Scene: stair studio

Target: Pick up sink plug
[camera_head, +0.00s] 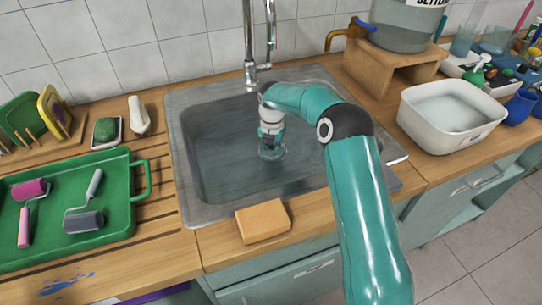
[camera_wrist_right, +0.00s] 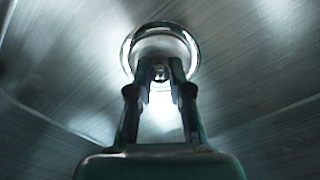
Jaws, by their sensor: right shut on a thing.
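The steel sink (camera_head: 205,205) fills the middle of the counter in the head view. My right arm reaches down into the basin, and my right gripper (camera_head: 271,150) is low over its floor. In the right wrist view the right gripper (camera_wrist_right: 160,76) is shut at the sink plug (camera_wrist_right: 160,32), a round shiny metal disc with a bright rim. The fingertips close on the small knob at its middle and hide part of it. I cannot tell whether the plug sits in the drain or is lifted. My left gripper is not in view.
A faucet (camera_head: 248,45) stands behind the basin. An orange sponge (camera_head: 263,221) lies on the front edge. A green tray (camera_head: 120,225) with paint rollers is on the left. A white tub (camera_head: 450,115) and a wooden stand (camera_head: 385,72) are on the right.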

